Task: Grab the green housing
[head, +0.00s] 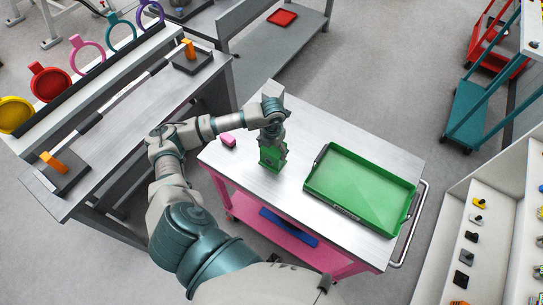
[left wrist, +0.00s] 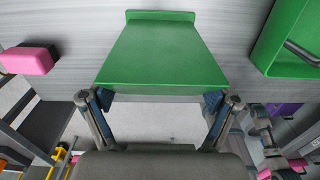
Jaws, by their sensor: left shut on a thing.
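The green housing (head: 268,157) stands on the metal top of the pink cart, beneath my left gripper (head: 272,143). In the left wrist view the green housing (left wrist: 165,52) fills the upper middle, wide toward the camera and narrower at its far flanged end. My left gripper (left wrist: 160,103) is shut on it, with a finger at each side of its near edge. In the head view the gripper hides part of the housing. I cannot tell whether the housing touches the cart top. My right gripper is not in view.
A green tray (head: 323,202) lies on the cart top (head: 240,173), right of the housing. A pink block (head: 228,140) lies left of it. A workbench with a shaft on orange-topped stands (head: 53,162) and coloured rings is at the left. A white shelf (head: 507,190) stands at the right.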

